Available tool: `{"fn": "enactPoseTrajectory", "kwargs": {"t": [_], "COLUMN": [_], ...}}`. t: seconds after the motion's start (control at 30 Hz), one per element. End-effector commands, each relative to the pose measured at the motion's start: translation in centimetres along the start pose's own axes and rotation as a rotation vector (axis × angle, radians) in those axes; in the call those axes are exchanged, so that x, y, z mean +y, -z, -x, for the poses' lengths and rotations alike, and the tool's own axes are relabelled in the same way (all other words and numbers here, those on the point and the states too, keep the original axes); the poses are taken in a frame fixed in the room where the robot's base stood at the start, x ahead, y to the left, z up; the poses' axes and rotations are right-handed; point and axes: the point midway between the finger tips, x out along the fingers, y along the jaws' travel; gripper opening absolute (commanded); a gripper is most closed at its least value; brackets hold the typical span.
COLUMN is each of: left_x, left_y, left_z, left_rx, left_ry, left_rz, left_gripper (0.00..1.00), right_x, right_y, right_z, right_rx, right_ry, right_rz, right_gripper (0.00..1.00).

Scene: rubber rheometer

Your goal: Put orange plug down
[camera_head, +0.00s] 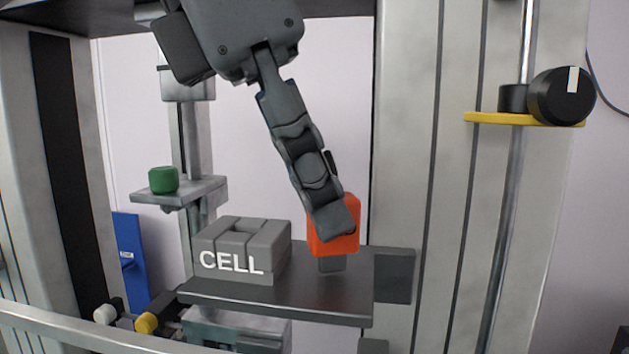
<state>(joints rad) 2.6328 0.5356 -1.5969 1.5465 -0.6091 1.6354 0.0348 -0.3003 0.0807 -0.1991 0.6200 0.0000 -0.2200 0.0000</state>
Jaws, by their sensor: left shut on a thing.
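The orange plug (350,240) is in the head view, right of centre, with a grey lower part showing beneath it. My left gripper (335,218) comes down from the top and is shut on the plug, hiding part of its left and upper sides. The plug is over the right part of a dark grey shelf (270,300), to the right of the grey block marked CELL (240,250). I cannot tell whether its lower end touches the shelf. My right gripper is not in view.
A green cylinder (163,180) sits on a small grey ledge (205,190) at the left. A tall metal column (425,180) stands right of the shelf, with a black knob (561,97) on a yellow plate (495,119). A rail (70,330) crosses the lower left front.

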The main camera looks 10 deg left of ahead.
Motion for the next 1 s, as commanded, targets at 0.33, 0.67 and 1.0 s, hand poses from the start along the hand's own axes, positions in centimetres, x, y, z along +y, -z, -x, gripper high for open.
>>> {"fn": "enactPoseTrajectory", "kwargs": {"t": [0.33, 0.67, 1.0], "left_x": [0.0, 0.0, 0.0], "left_y": [0.1, 0.1, -0.1], "left_z": [-0.3, -0.2, 4.0], "left_rx": [0.002, 0.001, -0.004], "left_ry": [0.0, 0.0, 0.0], "left_rz": [0.0, 0.0, -0.001], "left_gripper": [0.44, 0.44, 0.44], "right_x": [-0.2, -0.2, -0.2], "right_y": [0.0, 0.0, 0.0], "right_z": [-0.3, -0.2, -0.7], "right_rx": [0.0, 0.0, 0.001], "right_ry": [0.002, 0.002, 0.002], "right_rz": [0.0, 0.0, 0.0], "right_gripper": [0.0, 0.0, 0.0]}}
